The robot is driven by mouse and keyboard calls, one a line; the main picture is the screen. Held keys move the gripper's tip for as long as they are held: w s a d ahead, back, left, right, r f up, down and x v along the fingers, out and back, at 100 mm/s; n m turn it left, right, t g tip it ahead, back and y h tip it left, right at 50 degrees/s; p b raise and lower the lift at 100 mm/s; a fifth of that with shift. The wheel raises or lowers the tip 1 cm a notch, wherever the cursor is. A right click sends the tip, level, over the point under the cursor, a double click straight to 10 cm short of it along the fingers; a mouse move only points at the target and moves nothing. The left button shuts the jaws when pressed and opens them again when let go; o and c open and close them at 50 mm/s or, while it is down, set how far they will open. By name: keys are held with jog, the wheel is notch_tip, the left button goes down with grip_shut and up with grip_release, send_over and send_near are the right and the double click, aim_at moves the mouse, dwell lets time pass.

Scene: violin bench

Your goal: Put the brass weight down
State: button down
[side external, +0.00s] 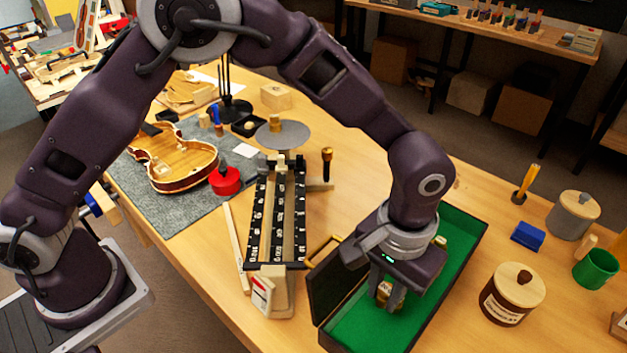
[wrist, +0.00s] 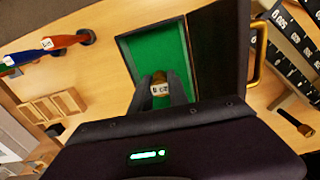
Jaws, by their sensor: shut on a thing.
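My gripper (side external: 388,294) points down over the green-lined case (side external: 455,275) at the front of the bench. It is shut on the brass weight (side external: 383,290), which has a pale label. In the wrist view the weight (wrist: 159,88) sits between the two dark fingertips, in front of the green lining (wrist: 158,55). The weight is within the outline of the case, low near the lining; I cannot tell whether it touches. The fingers hide its sides. A small brass piece (side external: 440,242) shows in the case behind my wrist, partly hidden.
The case's dark lid (side external: 335,278) stands open on the left. A black scale (side external: 275,215) with white numbers stands left of it, with a grey round pan (side external: 282,135). Right of the case are a lidded jar (side external: 512,295), a blue block (side external: 527,236) and a green cup (side external: 596,269).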

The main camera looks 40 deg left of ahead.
jog(key=w+a+r+m, duration=0.2)
jog(key=w+a+r, duration=0.4)
jog(key=a+r, duration=0.35)
jog(key=s+a+f+n, duration=0.1)
jog(key=a+f+n, duration=0.15)
jog(key=a, duration=0.95)
jog(key=s+a+f+n, duration=0.15)
jog(key=a+f, duration=0.25)
jog(key=a, duration=0.7)
jog(key=n, duration=1.1)
send_near(290, 137)
jog(key=s, duration=0.4)
jog(key=s+f, duration=0.1)
jog(key=s, duration=0.1)
jog(key=shift+s+d, duration=0.1)
jog(key=shift+s, duration=0.25)
jog(key=w+r+n, duration=0.4)
jog(key=w+n, duration=0.2)
jog(key=w, duration=0.1)
notch_tip(290, 137, down, 9)
jog(key=shift+s+f, duration=0.15)
jog(key=shift+f, duration=0.15)
